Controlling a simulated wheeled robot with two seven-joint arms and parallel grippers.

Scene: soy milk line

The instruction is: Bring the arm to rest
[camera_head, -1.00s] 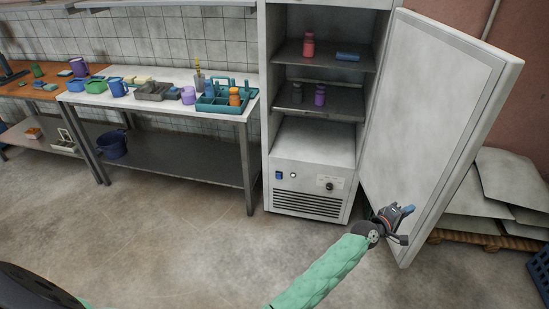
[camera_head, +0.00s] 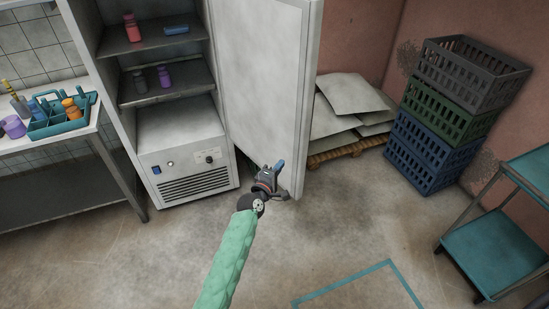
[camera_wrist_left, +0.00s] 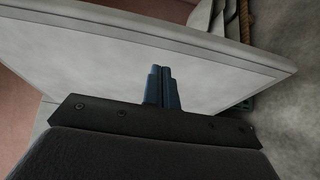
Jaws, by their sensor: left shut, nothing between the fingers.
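My left arm, in a green sleeve, reaches up from the bottom of the head view. Its gripper (camera_head: 279,170) is in front of the lower part of the open white cabinet door (camera_head: 268,85). In the left wrist view the blue fingers (camera_wrist_left: 162,88) are together with nothing between them, and the door panel (camera_wrist_left: 110,60) fills the background. I cannot tell whether the fingertips touch the door. My right gripper does not show.
The open cabinet holds several bottles, including a red one (camera_head: 132,27) and a purple one (camera_head: 164,77). Stacked crates (camera_head: 440,115) and a teal cart (camera_head: 495,255) stand at right. Sacks (camera_head: 350,95) lie on a pallet behind the door. Floor in front is clear.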

